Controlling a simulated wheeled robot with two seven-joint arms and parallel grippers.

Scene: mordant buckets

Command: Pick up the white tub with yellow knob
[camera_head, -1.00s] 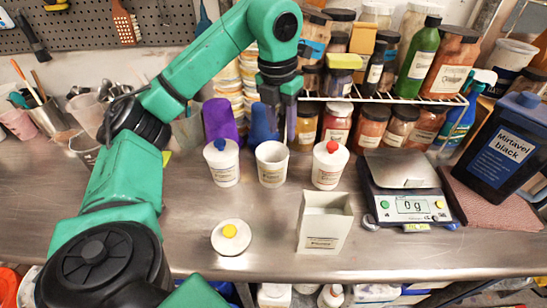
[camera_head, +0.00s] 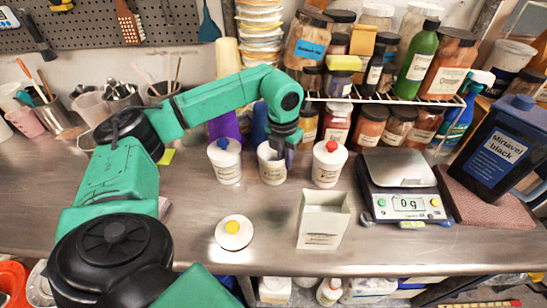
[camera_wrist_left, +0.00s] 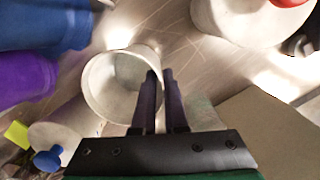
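A round white lid with a yellow knob (camera_head: 234,229) lies flat on the metal bench at the front. An open white tub without a lid (camera_head: 268,173) stands upright behind it, and also shows in the wrist view (camera_wrist_left: 102,88). My left gripper (camera_head: 289,158) is at the right side of this tub's rim, pointing down. In the wrist view its two dark fingers (camera_wrist_left: 160,78) are close together, with a narrow gap along the tub's rim, one on the inner side and one on the outer side. Whether they touch the wall is unclear. My right gripper is out of view.
A white tub with a blue knob (camera_head: 227,167) stands left of the open tub, one with a red knob (camera_head: 327,167) stands right. A white box (camera_head: 322,222) is in front, a scale (camera_head: 399,184) to the right. The front-left bench is clear.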

